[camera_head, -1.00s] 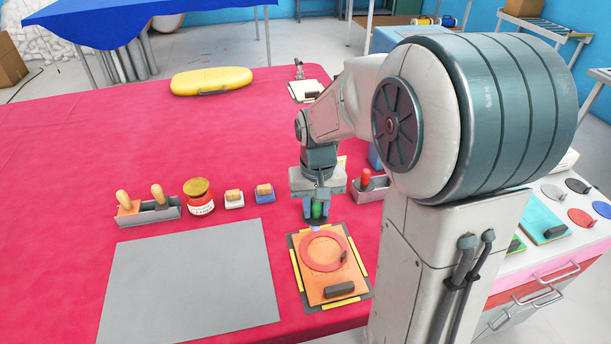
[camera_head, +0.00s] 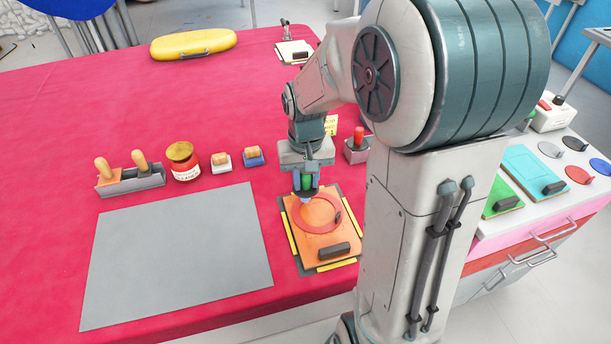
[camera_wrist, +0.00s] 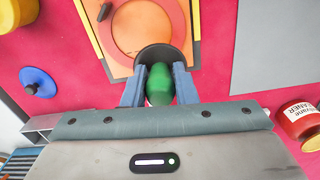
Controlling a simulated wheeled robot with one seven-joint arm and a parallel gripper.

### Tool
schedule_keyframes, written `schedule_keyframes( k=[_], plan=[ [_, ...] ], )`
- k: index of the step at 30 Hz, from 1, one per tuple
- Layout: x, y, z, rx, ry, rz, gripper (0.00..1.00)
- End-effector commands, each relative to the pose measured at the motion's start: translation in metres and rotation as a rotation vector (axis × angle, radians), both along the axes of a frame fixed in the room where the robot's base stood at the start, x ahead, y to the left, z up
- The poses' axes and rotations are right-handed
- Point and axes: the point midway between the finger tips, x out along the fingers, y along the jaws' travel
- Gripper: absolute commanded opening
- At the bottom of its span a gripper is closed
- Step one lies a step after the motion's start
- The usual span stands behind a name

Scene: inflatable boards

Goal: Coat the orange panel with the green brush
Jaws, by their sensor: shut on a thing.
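The orange panel (camera_head: 302,243) lies on a dark mat with yellow strips at the table's right front. It carries a red ring (camera_head: 334,226) and a dark block handle near its front edge. My gripper (camera_head: 306,185) is over the panel's far end, pointing down. It is shut on the green brush (camera_head: 307,182), whose green handle also shows between the fingers in the wrist view (camera_wrist: 160,84). The brush's lower end is at or just above the panel near the ring; contact cannot be told. In the wrist view a dark round part hides the spot beneath it.
A grey sheet (camera_head: 180,255) lies left of the panel. A red jar (camera_head: 183,162), a holder with wooden-handled tools (camera_head: 131,180) and two small blocks stand behind it. A red-handled tool (camera_head: 359,138) stands in a holder on the right. A side cart (camera_head: 540,200) holds coloured panels.

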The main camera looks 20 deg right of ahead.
Motion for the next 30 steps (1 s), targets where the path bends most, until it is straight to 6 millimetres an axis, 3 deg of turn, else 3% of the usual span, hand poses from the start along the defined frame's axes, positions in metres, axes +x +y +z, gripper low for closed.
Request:
schedule_keyframes(
  k=[30],
  plan=[
    [-0.0001,0.0000,-0.0090,0.000,0.000,0.000,0.07]
  ],
)
